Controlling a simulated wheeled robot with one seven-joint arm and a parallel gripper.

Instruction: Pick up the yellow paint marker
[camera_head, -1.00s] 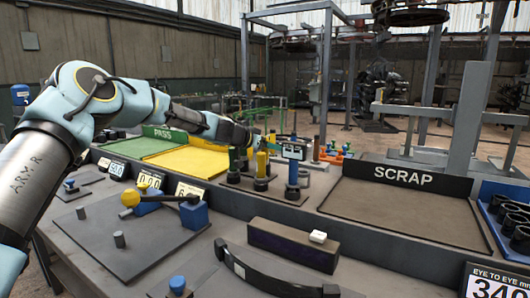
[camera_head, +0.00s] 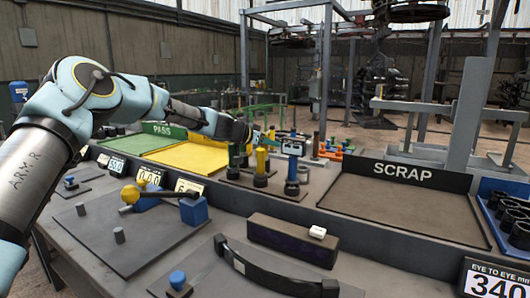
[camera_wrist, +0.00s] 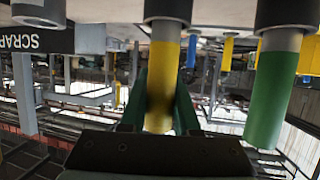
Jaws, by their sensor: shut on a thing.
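The yellow paint marker (camera_head: 261,160) stands upright in the row of markers at the back of the bench. A green marker (camera_head: 234,160) is to its left and a blue marker (camera_head: 292,170) to its right. The wrist view is upside down; there the yellow marker (camera_wrist: 163,75) runs between my two dark green fingers. My gripper (camera_wrist: 160,105) is shut on it. The green marker (camera_wrist: 272,90) stands apart at the right of that view. Whether the yellow marker's lower end is clear of its dark holder (camera_wrist: 168,10) I cannot tell.
The SCRAP tray (camera_head: 400,205) is to the right, with a blue rack of dark rings (camera_head: 515,220) beyond it. The green and yellow PASS area (camera_head: 140,145) is to the left. A black box (camera_head: 290,243) and a curved bar (camera_head: 270,275) lie in front.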

